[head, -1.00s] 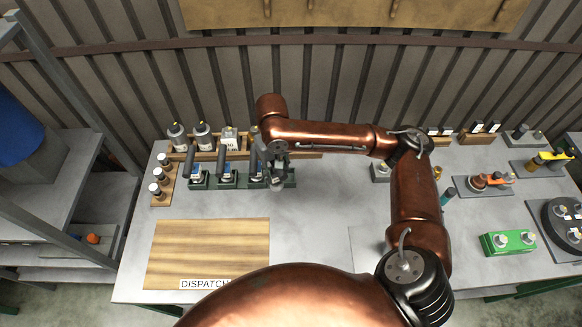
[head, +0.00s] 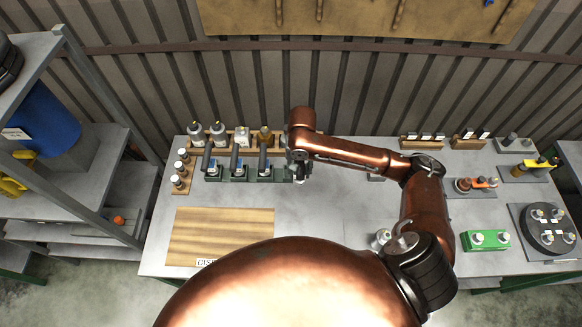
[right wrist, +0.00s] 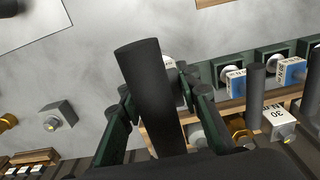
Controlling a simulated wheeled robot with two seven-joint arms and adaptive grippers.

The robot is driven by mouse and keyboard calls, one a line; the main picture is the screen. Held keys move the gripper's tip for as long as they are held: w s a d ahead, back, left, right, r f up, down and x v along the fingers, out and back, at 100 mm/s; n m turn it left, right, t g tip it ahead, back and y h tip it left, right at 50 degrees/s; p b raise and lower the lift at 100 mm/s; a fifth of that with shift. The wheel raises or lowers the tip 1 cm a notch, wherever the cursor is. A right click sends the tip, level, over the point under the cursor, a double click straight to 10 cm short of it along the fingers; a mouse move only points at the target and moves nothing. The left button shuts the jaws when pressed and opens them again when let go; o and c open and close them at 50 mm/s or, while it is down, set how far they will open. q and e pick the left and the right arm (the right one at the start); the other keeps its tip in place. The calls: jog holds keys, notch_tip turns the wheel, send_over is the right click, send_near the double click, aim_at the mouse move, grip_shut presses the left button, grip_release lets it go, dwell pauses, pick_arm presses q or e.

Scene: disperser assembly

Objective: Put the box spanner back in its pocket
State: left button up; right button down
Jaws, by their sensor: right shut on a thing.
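My right gripper (head: 300,172) is over the back of the grey bench, just right of the row of dark green holders (head: 212,175). In the right wrist view its two fingers (right wrist: 160,115) are shut on a dark grey cylinder, which appears to be the box spanner (right wrist: 148,75). The cylinder leans slightly and covers what lies behind it. A dark green part and a pale part show behind it. I cannot tell which opening is the spanner's pocket, or whether the cylinder touches a holder. My left gripper is not in view.
Dark upright handles (head: 263,158) stand in the green holders. A wooden rack with bottles (head: 242,136) is behind them, with small bottles (head: 181,168) to the left. A wooden board (head: 220,232) lies in front. A green block (head: 486,240) and round fixture (head: 548,230) are right. The bench middle is clear.

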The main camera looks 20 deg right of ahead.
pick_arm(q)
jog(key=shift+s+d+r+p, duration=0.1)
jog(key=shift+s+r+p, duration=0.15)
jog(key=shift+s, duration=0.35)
pick_arm(e)
jog(key=shift+w+d+f, duration=0.2)
jog(key=shift+w+f, duration=1.45)
jog(key=shift+f, duration=0.2)
jog(key=shift+w+d+f, duration=0.25)
jog(key=shift+w+f, duration=1.35)
jog(key=shift+f, duration=0.2)
jog(key=shift+w+d+f, duration=0.2)
jog(key=shift+w+f, duration=1.45)
jog(key=shift+f, duration=0.2)
jog(key=c, duration=1.9)
grip_release()
jog(key=shift+f, duration=0.15)
jog(key=o, duration=0.5)
jog(key=shift+c, duration=0.2)
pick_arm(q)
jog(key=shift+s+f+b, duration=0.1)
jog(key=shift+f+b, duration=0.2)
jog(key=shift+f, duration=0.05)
pick_arm(e)
notch_tip(320, 180, up, 12)
